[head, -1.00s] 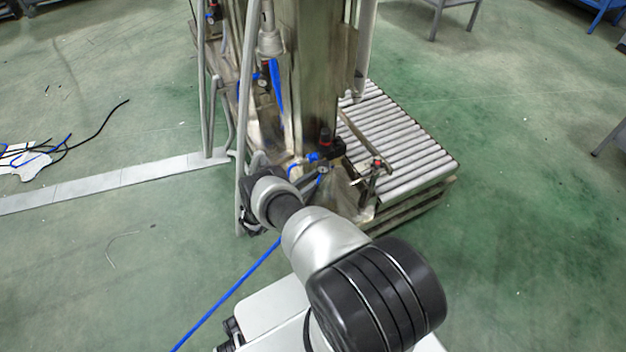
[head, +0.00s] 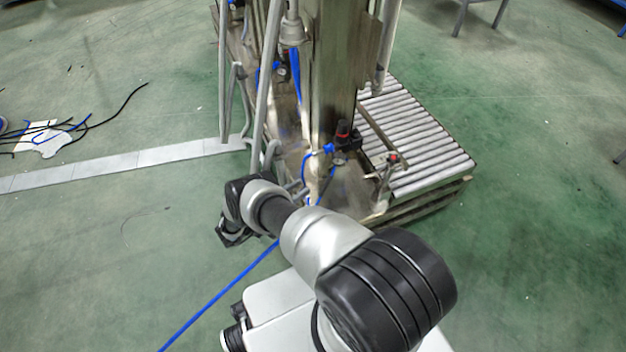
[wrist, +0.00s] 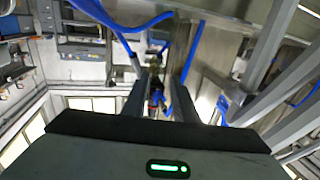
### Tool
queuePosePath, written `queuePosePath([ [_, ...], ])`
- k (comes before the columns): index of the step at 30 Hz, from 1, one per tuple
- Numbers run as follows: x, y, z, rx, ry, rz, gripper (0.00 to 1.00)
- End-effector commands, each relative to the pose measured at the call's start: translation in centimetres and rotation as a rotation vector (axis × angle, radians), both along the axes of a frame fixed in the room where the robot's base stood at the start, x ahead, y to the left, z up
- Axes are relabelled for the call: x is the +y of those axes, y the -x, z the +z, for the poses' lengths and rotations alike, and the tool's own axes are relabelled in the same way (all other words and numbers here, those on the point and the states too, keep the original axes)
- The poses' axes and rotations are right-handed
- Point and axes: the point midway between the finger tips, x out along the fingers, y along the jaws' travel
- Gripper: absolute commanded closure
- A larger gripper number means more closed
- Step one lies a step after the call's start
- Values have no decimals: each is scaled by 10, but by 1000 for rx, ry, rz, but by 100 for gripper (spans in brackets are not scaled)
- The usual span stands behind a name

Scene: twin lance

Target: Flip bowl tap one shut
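My gripper (head: 232,236) hangs low beside the left leg of the steel filling machine (head: 330,80) in the head view. In the wrist view, its two dark fingers (wrist: 160,98) stand apart with a gap between them, and nothing is clearly held. A small blue and red fitting (wrist: 157,94) shows in that gap, seemingly beyond the fingertips. Blue hoses (wrist: 120,20) run above it. I cannot tell for sure which fitting is bowl tap one, or how its handle stands. My arm hides part of the machine's lower front.
Slanted grey frame tubes (head: 262,100) stand close to my gripper. A roller conveyor (head: 420,140) lies to the machine's right. A blue hose (head: 215,302) crosses the floor. Loose cables (head: 80,128) lie at the far left.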

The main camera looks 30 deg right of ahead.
Motion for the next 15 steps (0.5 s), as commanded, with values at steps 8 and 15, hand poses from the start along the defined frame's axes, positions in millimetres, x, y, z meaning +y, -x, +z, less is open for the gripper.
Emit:
queuePosePath([
  [8,39,8,0,0,1,0,74],
  [15,45,9,0,0,0,-1,74],
])
